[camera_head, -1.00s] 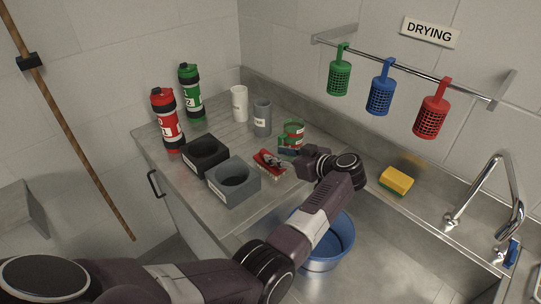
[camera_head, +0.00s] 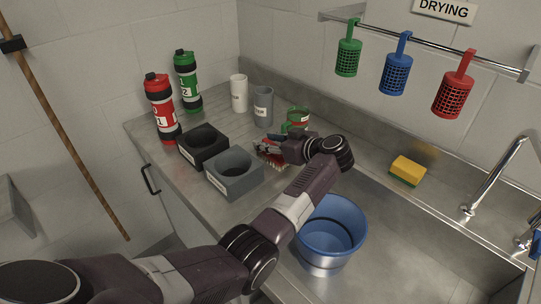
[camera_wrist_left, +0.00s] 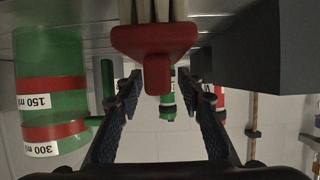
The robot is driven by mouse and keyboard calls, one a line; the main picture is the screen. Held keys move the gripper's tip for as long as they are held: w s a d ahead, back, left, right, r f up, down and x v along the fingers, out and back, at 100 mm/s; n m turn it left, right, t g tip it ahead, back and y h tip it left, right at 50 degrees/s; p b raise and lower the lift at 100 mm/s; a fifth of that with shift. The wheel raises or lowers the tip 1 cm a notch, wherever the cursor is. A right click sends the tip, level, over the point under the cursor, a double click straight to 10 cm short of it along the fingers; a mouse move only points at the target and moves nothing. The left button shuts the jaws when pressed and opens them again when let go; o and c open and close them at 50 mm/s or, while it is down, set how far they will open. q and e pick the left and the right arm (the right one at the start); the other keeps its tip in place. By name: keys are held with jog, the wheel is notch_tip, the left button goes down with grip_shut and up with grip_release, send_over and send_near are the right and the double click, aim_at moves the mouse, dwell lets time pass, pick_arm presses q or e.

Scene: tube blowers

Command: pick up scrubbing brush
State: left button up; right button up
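The scrubbing brush (camera_head: 272,158) is red with pale bristles. It lies on the steel counter, between the grey holder and the green measuring cup, partly hidden by my left gripper. In the left wrist view the brush (camera_wrist_left: 154,48) shows its red body and short knob at the top centre, bristles beyond. My left gripper (camera_head: 273,147) is over the brush. In the wrist view the fingers of my left gripper (camera_wrist_left: 158,82) are apart, one on each side of the knob, with visible gaps. My right gripper is not in view.
The green measuring cup (camera_head: 298,119) with red bands stands close behind the gripper. A grey holder (camera_head: 240,187) and black holder (camera_head: 196,154) stand left. A blue bucket (camera_head: 330,228) is in the sink; a yellow sponge (camera_head: 407,169) lies behind it.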

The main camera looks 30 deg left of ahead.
aim_at(268, 141)
pick_arm(q)
jog(key=shift+d+r, duration=0.15)
jog(key=shift+d, duration=0.05)
jog(key=c, duration=0.6)
jog(key=shift+c, duration=1.2)
grip_shut()
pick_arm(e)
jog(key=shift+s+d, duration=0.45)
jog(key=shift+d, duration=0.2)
pick_arm(q)
notch_tip(268, 141, up, 18)
jog(key=b, duration=0.1)
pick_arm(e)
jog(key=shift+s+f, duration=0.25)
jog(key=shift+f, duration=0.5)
pick_arm(q)
jog(key=shift+s+a, duration=0.1)
jog(key=shift+a, duration=0.05)
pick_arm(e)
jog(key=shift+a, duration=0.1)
